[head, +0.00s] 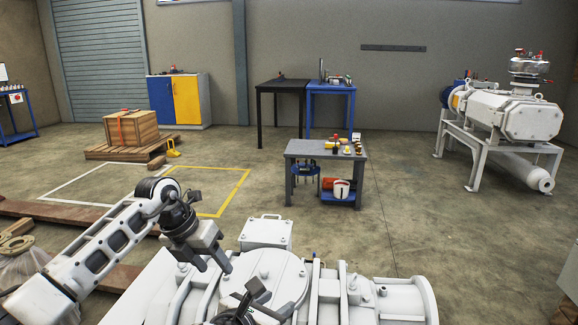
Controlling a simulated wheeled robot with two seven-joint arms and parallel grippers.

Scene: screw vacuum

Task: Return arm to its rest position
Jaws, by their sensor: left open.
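My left arm comes in from the left and bends down at its wrist. My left gripper (214,268) is open and empty, with its fingers pointing down over the white machine (276,272) in the foreground. I cannot tell whether its fingertips touch the machine. My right gripper (268,298) shows only in part at the bottom edge, dark against the white machine. Most of the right arm is out of view, and I cannot tell how its jaws stand.
A grey work table (325,148) with small items stands beyond the machine. A wooden crate (131,128) sits on a pallet at the back left. A second white machine (515,116) stands on a frame at the right. The floor between is mostly clear.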

